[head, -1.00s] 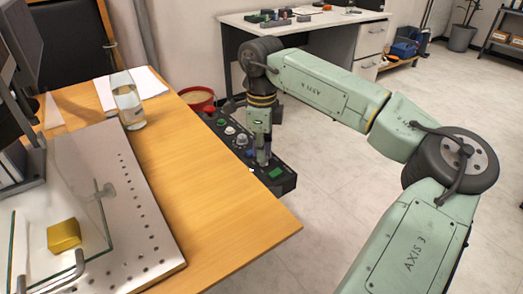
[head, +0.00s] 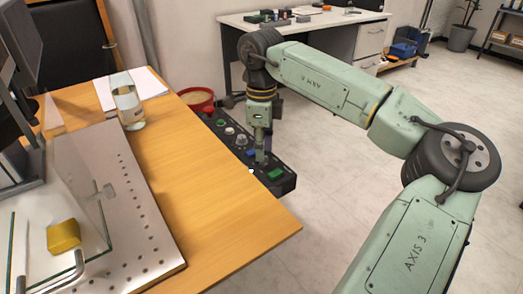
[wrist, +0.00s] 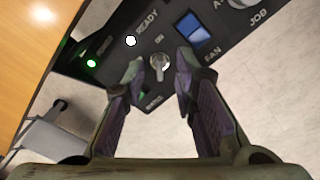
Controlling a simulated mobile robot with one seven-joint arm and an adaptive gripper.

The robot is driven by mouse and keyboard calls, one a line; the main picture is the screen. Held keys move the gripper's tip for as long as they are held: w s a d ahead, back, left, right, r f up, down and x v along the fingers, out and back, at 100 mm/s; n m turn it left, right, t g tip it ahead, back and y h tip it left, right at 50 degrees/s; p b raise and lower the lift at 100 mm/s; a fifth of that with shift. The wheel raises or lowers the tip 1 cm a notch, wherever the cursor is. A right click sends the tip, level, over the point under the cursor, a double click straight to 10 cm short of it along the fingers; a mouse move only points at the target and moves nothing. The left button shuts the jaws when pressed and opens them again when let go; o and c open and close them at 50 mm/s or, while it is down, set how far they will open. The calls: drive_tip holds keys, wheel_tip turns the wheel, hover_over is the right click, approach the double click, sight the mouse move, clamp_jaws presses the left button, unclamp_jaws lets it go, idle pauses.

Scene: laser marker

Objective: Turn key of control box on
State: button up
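The control box (head: 286,184) is a long black panel along the desk's right edge in the head view. In the wrist view, its face (wrist: 233,42) carries a small silver key switch (wrist: 158,64) with "ON" printed above it. My gripper (head: 262,160) points down over the near part of the box. In the wrist view, my gripper (wrist: 161,68) is open, with one fingertip on each side of the key. Gaps show between the key and both fingers, so nothing is held. In the head view the gripper hides the key.
A blue fan switch (wrist: 192,28) lies close to the right finger. A lit green lamp (wrist: 91,63) and a white ready lamp (wrist: 130,41) sit left of the key. Open floor lies right.

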wheel_tip(320, 180, up, 11)
drive_tip(key=shift+f, duration=0.2)
